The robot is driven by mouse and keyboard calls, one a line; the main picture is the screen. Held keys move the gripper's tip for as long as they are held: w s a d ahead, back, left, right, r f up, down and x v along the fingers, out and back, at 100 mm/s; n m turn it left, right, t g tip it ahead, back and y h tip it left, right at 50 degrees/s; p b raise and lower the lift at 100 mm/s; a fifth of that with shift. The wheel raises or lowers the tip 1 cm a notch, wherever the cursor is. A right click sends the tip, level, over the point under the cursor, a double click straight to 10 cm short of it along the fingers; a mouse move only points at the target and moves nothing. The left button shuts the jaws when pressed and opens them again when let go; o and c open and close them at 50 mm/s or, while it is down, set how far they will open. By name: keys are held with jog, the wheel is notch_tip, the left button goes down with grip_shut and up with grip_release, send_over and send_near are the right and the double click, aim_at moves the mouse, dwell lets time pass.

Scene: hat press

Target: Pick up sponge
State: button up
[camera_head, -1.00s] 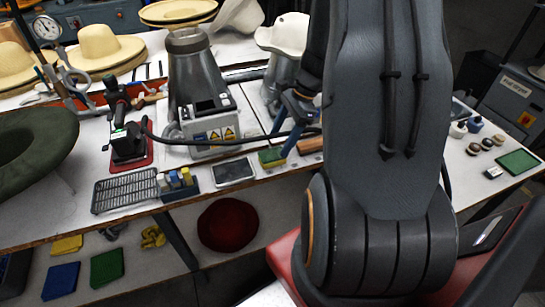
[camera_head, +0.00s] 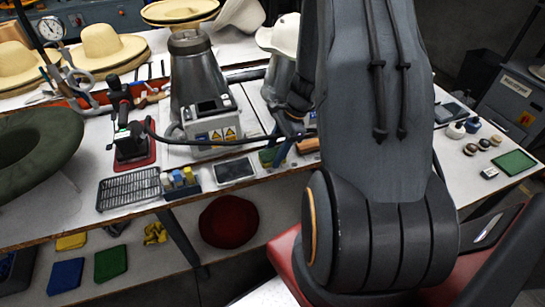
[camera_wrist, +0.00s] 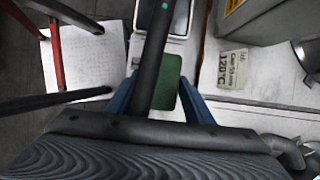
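The sponge (camera_head: 266,158) lies on the workbench, right of the dark-screened tablet. Its green top shows in the wrist view (camera_wrist: 169,80), between my two blue fingers. My gripper (camera_wrist: 158,84) is open, with one finger on each side of the sponge. It points down at the sponge, and no contact can be made out. In the head view my gripper (camera_head: 285,150) is partly hidden by my arm and covers part of the sponge. A dark bar or hose (camera_wrist: 157,50) crosses over the sponge's left part in the wrist view.
A tablet (camera_head: 235,171), a small bottle holder (camera_head: 180,186) and a wire rack (camera_head: 128,189) stand left of the sponge. The metal steamer (camera_head: 205,90) is behind, and a black hose (camera_head: 235,142) runs towards my gripper. A green pad (camera_head: 514,161) lies far right.

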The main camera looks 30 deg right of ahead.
aim_at(275, 153)
jog(key=c, duration=0.6)
jog(key=shift+o, duration=0.2)
jog(key=shift+r, duration=0.1)
notch_tip(275, 153, up, 10)
jog(key=b, duration=0.2)
jog(key=o, duration=0.4)
jog(key=shift+c, duration=1.6)
